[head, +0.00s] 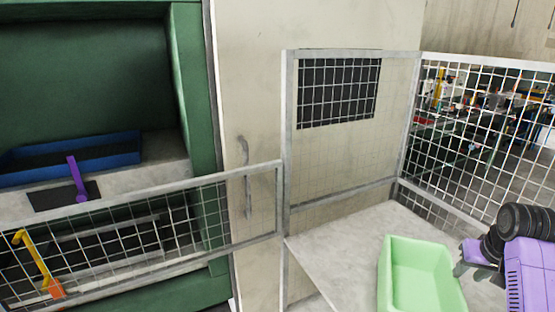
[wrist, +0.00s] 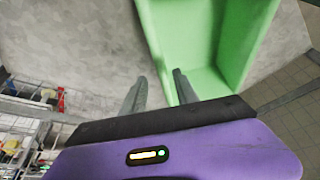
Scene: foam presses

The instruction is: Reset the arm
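My arm comes in from the right edge of the head view, purple with black joints. My gripper (head: 458,268) is beside the far right corner of a light green bin (head: 392,268), which stands on a grey surface.
Wire mesh panels (head: 345,195) fence the grey surface. At left, a green press (head: 190,110) holds a blue tray (head: 110,143) and a purple-handled tool (head: 76,180). A yellow and orange tool (head: 38,262) is near the lower mesh. The grey surface left of the bin is clear.

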